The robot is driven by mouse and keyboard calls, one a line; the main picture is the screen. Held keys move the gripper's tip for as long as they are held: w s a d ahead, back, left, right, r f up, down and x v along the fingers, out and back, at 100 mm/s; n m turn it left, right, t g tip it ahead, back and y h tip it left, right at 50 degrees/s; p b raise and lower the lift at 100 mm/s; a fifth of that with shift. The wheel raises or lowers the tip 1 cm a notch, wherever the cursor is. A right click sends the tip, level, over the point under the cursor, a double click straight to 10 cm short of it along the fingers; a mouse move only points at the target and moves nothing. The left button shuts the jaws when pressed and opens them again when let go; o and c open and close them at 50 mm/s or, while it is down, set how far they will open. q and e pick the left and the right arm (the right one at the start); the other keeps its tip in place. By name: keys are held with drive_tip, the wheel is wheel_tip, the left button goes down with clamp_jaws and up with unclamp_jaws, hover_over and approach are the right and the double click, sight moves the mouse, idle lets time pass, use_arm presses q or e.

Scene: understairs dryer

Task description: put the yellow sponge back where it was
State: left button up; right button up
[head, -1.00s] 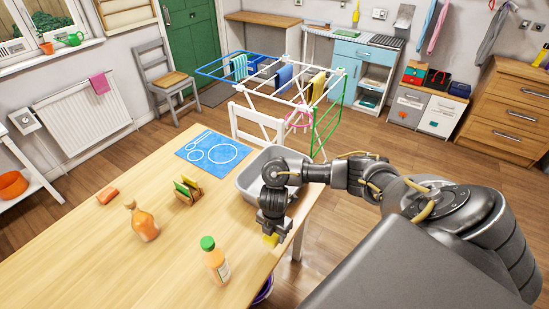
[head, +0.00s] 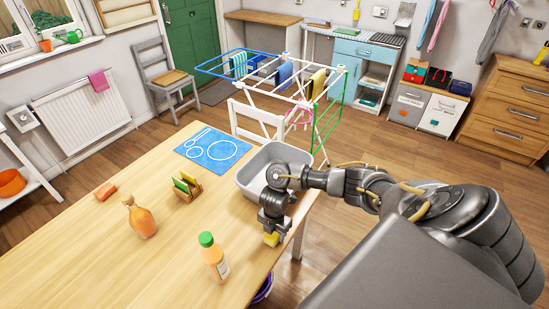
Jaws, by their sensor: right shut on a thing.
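The yellow sponge (head: 271,239) is a small yellow block at the tips of my right gripper (head: 272,232), which is shut on it. Only part of the sponge shows below the fingers. The gripper points down over the right part of the wooden table (head: 110,255), in front of the grey basin (head: 252,180). I cannot tell whether the sponge touches the table. A small wooden rack (head: 188,189) with green and yellow sponge-like pieces stands left of the basin. My left gripper is not in view.
An orange-juice-like bottle with green cap (head: 213,258) stands left of my right gripper. A blue mat (head: 212,149) lies at the back. The table's right edge is close to the gripper.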

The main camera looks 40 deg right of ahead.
drive_tip(key=shift+f, duration=0.15)
drive_tip(key=o, duration=1)
wheel_tip(320, 180, up, 12)
drive_tip(key=p, duration=0.4)
